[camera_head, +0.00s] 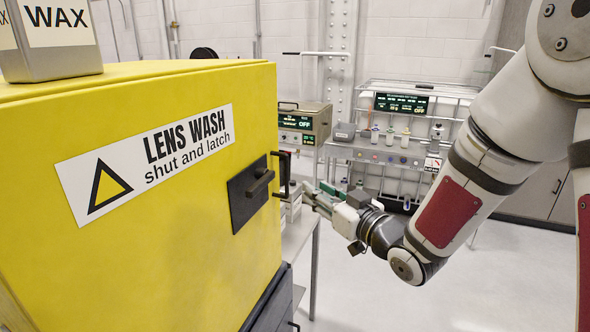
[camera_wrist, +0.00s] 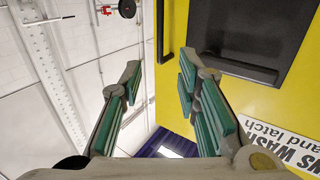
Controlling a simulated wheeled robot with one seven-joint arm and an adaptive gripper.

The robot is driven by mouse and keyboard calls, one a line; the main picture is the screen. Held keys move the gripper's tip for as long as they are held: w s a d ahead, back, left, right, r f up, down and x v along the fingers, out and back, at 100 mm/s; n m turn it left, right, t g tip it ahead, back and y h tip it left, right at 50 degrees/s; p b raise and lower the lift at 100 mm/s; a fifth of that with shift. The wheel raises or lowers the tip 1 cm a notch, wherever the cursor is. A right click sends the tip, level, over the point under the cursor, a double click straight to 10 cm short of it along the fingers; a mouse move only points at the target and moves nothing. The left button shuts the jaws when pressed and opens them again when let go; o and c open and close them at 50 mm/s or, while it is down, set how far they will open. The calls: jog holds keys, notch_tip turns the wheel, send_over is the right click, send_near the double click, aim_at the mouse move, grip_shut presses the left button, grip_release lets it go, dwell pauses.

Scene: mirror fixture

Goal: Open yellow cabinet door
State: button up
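The yellow cabinet (camera_head: 130,115) fills the left of the head view, its door face bearing a LENS WASH "shut and latch" sign (camera_head: 145,162). A dark latch plate with a protruding handle (camera_head: 262,183) is on the door near its right edge. A second dark bar handle (camera_head: 283,172) stands out past that edge. My gripper (camera_head: 312,197) is just right of the cabinet, apart from the plate. In the wrist view my gripper (camera_wrist: 160,82) has its green-padded fingers spread with nothing between them. The yellow surface (camera_wrist: 295,80) and dark plate (camera_wrist: 252,38) lie beyond the right finger.
A WAX container (camera_head: 50,40) stands on the cabinet top. A bench (camera_head: 303,235) stands behind the gripper. A device with an OFF display (camera_head: 302,122) and a rack of bottles (camera_head: 400,150) are at the back. The floor (camera_head: 440,290) at lower right is clear.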

aim_at(287, 170)
jog(key=p+x, duration=0.1)
jog(key=x, duration=1.2)
jog(key=shift+w+a, duration=0.25)
jog(key=shift+a, duration=0.05)
grip_shut()
